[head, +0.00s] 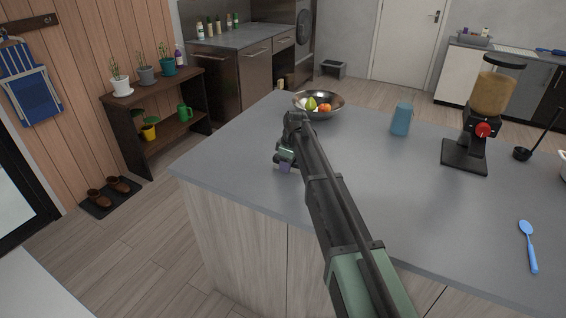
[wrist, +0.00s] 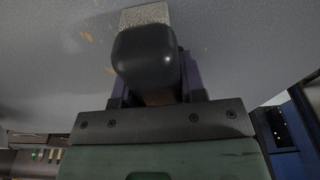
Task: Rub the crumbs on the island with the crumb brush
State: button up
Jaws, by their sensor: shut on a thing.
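My gripper (head: 286,167) is low over the left part of the grey island (head: 235,150) in the head view. In the wrist view its purple fingers are shut on the crumb brush (wrist: 145,55), which has a dark rounded body and a pale speckled bristle end (wrist: 145,15). The bristle end is at or close to the island top; I cannot tell whether it touches. In the head view my arm hides the brush and crumbs.
A fruit bowl (head: 335,112) stands beyond my gripper. A blue cup (head: 401,119) and a grinder (head: 465,155) stand to the right, with a blue spoon (head: 529,248) near the front right. The island's left edge is close to my gripper.

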aim_at(272, 167)
jog(key=shift+s+d, duration=0.55)
jog(key=shift+d, duration=0.35)
jog(key=shift+s+d, duration=0.6)
jog(key=shift+d, duration=0.3)
jog(key=shift+s+d, duration=0.55)
jog(key=shift+d, duration=0.35)
jog(key=shift+s+a, duration=0.4)
jog(key=shift+s, duration=0.15)
jog(key=shift+a, duration=0.1)
jog(key=shift+w+a, duration=0.45)
jog(key=shift+a, duration=0.25)
jog(key=shift+w+a, duration=0.45)
jog(key=shift+a, duration=0.2)
jog(key=shift+w+a, duration=0.7)
jog(key=shift+a, duration=0.45)
jog(key=shift+w+a, duration=0.75)
jog(key=shift+a, duration=0.4)
jog(key=shift+w+a, duration=0.7)
jog(key=shift+a, duration=0.45)
jog(key=shift+w+a+r+p, duration=0.1)
jog(key=shift+r+p, duration=0.25)
jog(key=shift+p, duration=0.1)
notch_tip(272, 167, up, 5)
jog(key=p, duration=0.5)
